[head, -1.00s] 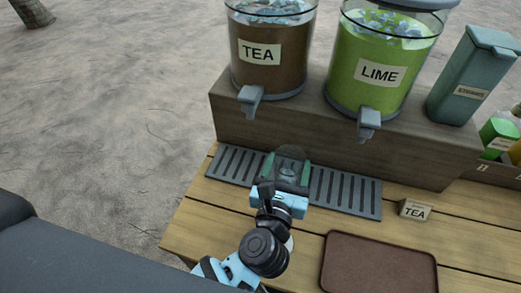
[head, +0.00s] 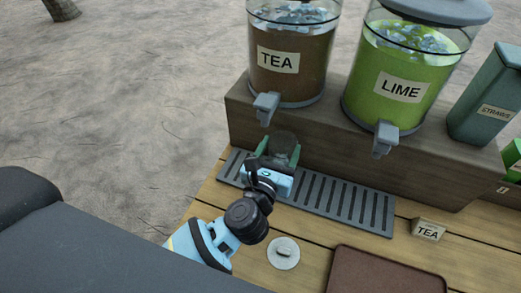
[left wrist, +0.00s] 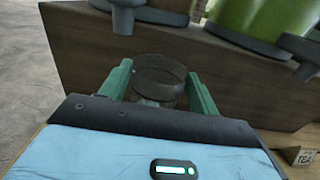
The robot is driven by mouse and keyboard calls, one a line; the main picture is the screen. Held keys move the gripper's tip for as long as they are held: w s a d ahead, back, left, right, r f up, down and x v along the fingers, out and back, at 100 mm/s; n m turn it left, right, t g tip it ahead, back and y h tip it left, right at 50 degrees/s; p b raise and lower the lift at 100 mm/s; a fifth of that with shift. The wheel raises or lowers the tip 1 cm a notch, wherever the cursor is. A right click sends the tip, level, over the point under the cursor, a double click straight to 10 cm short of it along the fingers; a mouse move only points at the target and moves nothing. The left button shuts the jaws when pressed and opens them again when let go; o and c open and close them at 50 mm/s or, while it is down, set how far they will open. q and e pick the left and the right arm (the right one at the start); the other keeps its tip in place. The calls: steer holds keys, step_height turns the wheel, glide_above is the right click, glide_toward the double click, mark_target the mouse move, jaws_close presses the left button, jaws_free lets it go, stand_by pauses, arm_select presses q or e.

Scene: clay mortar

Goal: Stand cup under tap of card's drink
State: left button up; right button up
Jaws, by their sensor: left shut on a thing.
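My left gripper (head: 279,158) is shut on a clear, dark-tinted cup (head: 285,144), with a green finger on each side of it. The cup looks upright, over the back of the grey slotted drip tray (head: 330,205); I cannot tell whether it touches the tray. The card (head: 429,230) reads TEA. The tea tap (head: 266,106) is on the brown TEA dispenser (head: 288,82). The cup is below this tap and slightly to its right. The left wrist view also shows the cup (left wrist: 158,72) and tea tap (left wrist: 123,18). My right gripper is not in view.
The green LIME dispenser (head: 396,75) with its tap (head: 384,138) stands to the right on the wooden riser (head: 340,150). A straws box (head: 485,100) is beyond it. A brown tray (head: 385,272) and a pale disc (head: 284,253) are nearer on the table.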

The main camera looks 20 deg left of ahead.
arm_select(q)
steer(key=w+a+f+b, duration=0.1)
steer(key=a+f, duration=0.3)
steer(key=a, duration=0.1)
steer(key=shift+w+f, duration=0.15)
steer(key=shift+f, duration=0.1)
steer(key=o, duration=1.1)
steer(key=shift+c, duration=0.2)
steer(key=o, duration=0.3)
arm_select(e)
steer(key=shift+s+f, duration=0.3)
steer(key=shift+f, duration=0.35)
arm_select(q)
steer(key=shift+r, duration=0.1)
steer(key=s, duration=0.6)
steer(key=s+b, duration=0.1)
steer(key=s, duration=0.5)
steer(key=shift+a+r, duration=0.15)
steer(key=shift+a, duration=0.05)
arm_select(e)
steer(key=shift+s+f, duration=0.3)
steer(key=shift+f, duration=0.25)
